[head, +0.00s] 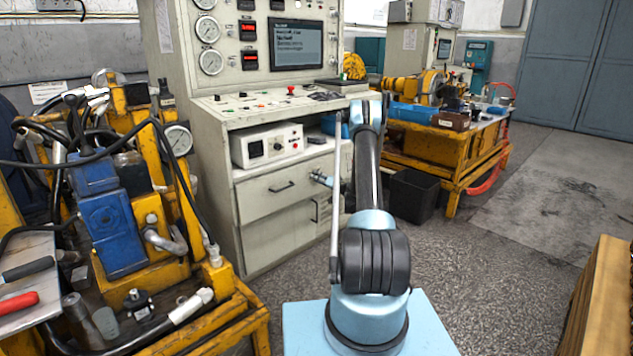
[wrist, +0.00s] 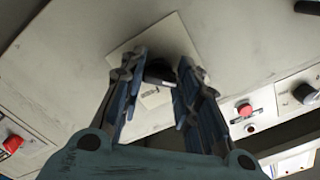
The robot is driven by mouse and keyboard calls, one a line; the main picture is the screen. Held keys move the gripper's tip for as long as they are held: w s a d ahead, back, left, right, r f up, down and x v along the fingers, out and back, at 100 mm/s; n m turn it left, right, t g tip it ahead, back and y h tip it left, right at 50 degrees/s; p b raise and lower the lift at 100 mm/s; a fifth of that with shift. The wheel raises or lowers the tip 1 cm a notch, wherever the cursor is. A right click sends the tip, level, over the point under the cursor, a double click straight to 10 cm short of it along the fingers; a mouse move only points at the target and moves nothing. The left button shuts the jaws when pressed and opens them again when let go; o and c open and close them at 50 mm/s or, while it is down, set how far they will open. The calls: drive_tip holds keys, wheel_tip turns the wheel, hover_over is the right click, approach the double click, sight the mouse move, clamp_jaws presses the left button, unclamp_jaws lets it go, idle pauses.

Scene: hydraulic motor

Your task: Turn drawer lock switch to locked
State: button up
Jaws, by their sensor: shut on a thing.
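The drawer lock switch (wrist: 160,72) is a small black knob on a pale square plate (wrist: 126,50), seen in the wrist view. My gripper (wrist: 161,66) has its two fingers on either side of the knob and is shut on it. In the head view my gripper (head: 321,179) is at the right end of the upper drawer (head: 255,200), right of its dark handle (head: 282,188). There the gripper hides the switch. The knob's exact turned position is hard to tell, as the fingers partly cover it.
A white instrument box (head: 267,145) sits on the shelf above the drawer. The control console (head: 240,105) with gauges and a screen rises behind. A yellow hydraulic rig (head: 130,200) stands at left, a black bin (head: 414,195) at right. The floor at right is partly clear.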

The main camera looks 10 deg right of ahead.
drive_tip(key=shift+d, duration=0.1)
drive_tip(key=o, duration=1.1)
drive_tip(key=shift+f, duration=0.1)
drive_tip(key=shift+c, duration=0.2)
drive_tip(key=v, duration=1.2)
